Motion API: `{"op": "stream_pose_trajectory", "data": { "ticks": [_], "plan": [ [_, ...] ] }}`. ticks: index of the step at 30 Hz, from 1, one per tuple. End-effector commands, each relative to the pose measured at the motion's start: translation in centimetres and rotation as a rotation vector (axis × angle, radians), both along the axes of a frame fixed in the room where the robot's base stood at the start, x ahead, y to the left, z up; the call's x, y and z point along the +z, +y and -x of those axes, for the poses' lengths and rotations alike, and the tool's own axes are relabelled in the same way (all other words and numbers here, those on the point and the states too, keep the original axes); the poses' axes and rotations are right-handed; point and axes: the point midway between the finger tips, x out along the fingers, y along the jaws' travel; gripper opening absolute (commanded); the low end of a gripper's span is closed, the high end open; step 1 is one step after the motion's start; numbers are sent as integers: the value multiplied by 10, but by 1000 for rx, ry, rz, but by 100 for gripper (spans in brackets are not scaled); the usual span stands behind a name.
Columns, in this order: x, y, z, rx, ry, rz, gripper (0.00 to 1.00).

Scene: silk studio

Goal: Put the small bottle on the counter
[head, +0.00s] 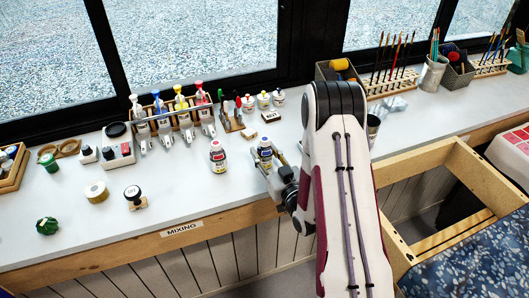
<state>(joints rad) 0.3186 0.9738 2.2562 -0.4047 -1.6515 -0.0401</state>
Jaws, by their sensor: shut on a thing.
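A small bottle (265,152) with a dark cap and a blue and yellow label is in my gripper (268,163), over the front part of the pale counter (170,195). My gripper is shut on it, and the bottle looks upright. The fingers partly hide its lower part, so I cannot tell whether its base touches the counter.
Racked colour bottles (182,112) and small jars (263,100) stand at the back. A stamp (135,198), a tape roll (96,192) and a green item (47,226) lie left. An open wooden frame (425,165) is at right. The front middle counter is clear.

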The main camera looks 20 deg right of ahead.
Motion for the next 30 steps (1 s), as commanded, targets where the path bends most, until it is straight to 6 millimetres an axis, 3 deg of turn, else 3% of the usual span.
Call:
{"op": "stream_pose_trajectory", "data": {
  "ticks": [11,12,14,30],
  "plan": [
    [-3,0,0,0,-1,0,10],
    [-3,0,0,0,-1,0,38],
    [-3,0,0,0,-1,0,50],
    [-4,-1,6,0,-1,0,50]
  ]
}}
